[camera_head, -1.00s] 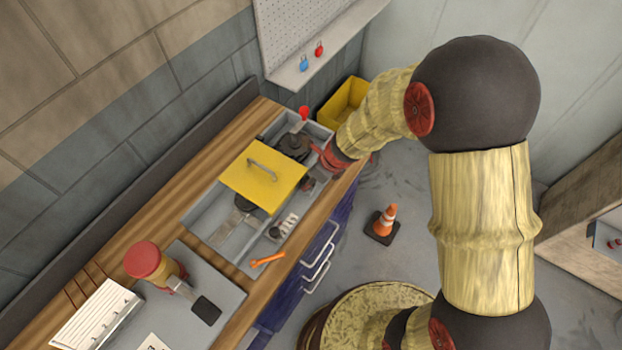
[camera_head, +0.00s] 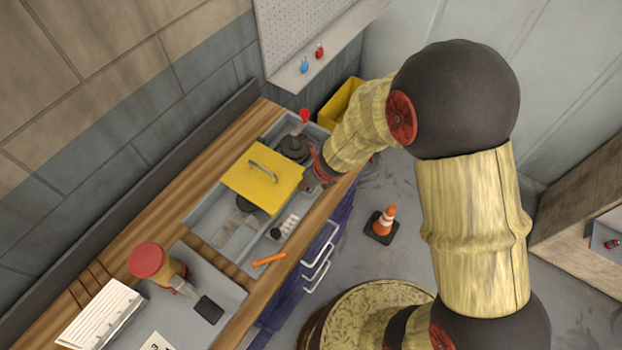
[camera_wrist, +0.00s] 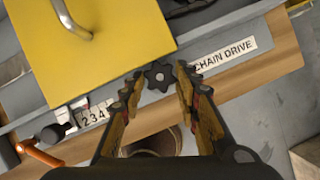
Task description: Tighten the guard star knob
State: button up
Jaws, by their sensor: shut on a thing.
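The guard star knob (camera_wrist: 155,71) is a small dark lobed knob at the near edge of the yellow guard, in the wrist view. My gripper (camera_wrist: 159,80) has one fingertip on each side of it and is shut on it. In the head view my gripper (camera_head: 314,175) is at the right corner of the yellow guard (camera_head: 262,192), and the knob is hidden there. The guard also shows in the wrist view (camera_wrist: 110,50), lying flat with a grey handle on top.
A "CHAIN DRIVE" label (camera_wrist: 224,54) is right of the knob. An orange-handled lever (camera_wrist: 38,154) and a number strip (camera_wrist: 93,112) are left of it. A red-topped lever (camera_head: 303,118) stands behind my gripper. An orange cone (camera_head: 383,222) stands on the floor.

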dwell(0.3)
jog(key=o, duration=1.1)
jog(key=shift+o, duration=0.2)
